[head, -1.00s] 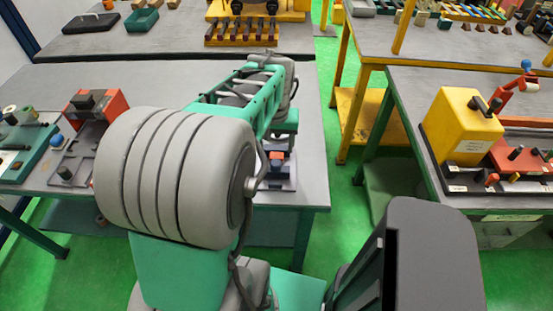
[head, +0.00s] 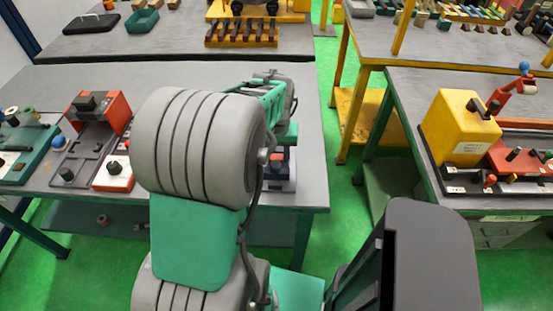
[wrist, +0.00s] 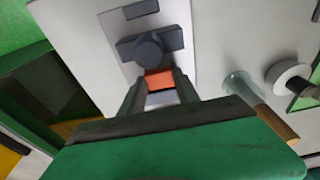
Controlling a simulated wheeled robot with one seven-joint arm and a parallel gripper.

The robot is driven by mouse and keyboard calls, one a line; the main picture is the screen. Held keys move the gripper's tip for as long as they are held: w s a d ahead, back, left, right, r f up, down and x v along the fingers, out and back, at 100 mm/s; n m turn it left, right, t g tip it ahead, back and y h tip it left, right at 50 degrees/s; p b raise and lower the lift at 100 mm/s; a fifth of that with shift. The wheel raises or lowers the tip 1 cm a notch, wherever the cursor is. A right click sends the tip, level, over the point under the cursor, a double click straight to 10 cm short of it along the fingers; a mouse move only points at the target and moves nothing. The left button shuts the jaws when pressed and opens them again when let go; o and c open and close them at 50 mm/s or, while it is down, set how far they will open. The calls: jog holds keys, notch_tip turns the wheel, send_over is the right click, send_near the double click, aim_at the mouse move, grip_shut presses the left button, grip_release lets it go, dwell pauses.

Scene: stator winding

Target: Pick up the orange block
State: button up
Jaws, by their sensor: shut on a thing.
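The orange block (wrist: 159,79) shows in the wrist view between the two fingertips of my gripper (wrist: 160,84). The fingers are shut on it, one on each side. A pale white-grey piece (wrist: 162,97) shows just below the block between the fingers. A dark grey knobbed fixture (wrist: 150,48) sits right beyond the block on a light plate. Whether the block touches the fixture or is clear of its support cannot be told. In the head view my arm hides my gripper, and only a small orange patch (head: 277,156) shows beside the arm at the table's right side.
In the wrist view a white ring on a dark peg (wrist: 290,80) and a translucent cylinder (wrist: 240,84) stand to the right. In the head view a red-and-grey device (head: 100,108) and a red-and-white box (head: 113,173) stand left of my arm.

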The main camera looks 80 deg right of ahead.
grip_shut()
jog(key=shift+r, duration=0.1)
